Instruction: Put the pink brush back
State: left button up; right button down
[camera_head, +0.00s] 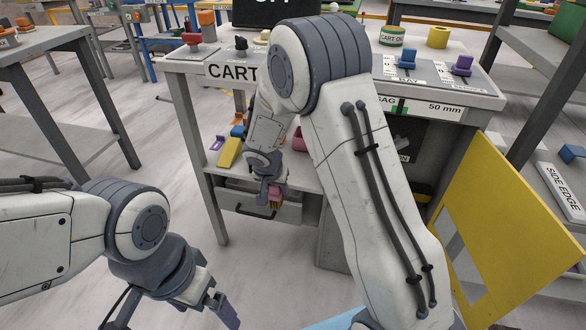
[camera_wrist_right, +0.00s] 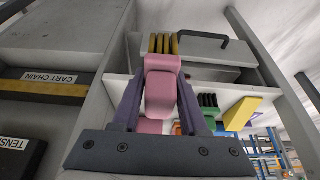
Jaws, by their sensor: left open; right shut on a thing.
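The pink brush (camera_wrist_right: 161,85) has a pink body and yellow-brown bristles. In the right wrist view it is between the two fingers of my right gripper (camera_wrist_right: 154,92), bristles pointing away from the wrist. In the head view my right gripper (camera_head: 270,189) is shut on the pink brush (camera_head: 278,193), in front of the cart's shelf and above its drawer; the bristles point down. Whether the brush touches the shelf edge I cannot tell. My left gripper (camera_head: 217,303) is open and empty at the bottom, over the floor, away from the cart.
The cart's lower shelf (camera_head: 272,166) carries a yellow block (camera_head: 229,152), a blue block (camera_head: 237,131) and a pink object (camera_head: 299,139) partly hidden by my right arm. A drawer (camera_head: 257,204) with a dark handle is below. A yellow panel (camera_head: 510,240) stands at right.

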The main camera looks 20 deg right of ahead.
jog(key=w+d+p, duration=0.1)
jog(key=w+d, duration=0.1)
jog(key=w, duration=0.2)
jog(key=w+d, duration=0.3)
jog(key=w+d+p, duration=0.1)
jog(key=w+d, duration=0.2)
jog(key=w, duration=0.1)
jog(key=shift+w+p, duration=0.3)
jog(key=shift+w+d, duration=0.5)
jog(key=shift+w, duration=0.3)
jog(key=shift+w+d, duration=0.35)
jog(key=shift+w, duration=0.15)
jog(key=shift+f+b, duration=0.55)
jog(key=shift+f, duration=1)
jog(key=shift+f, duration=0.15)
jog(key=shift+c, duration=2.2)
grip_release()
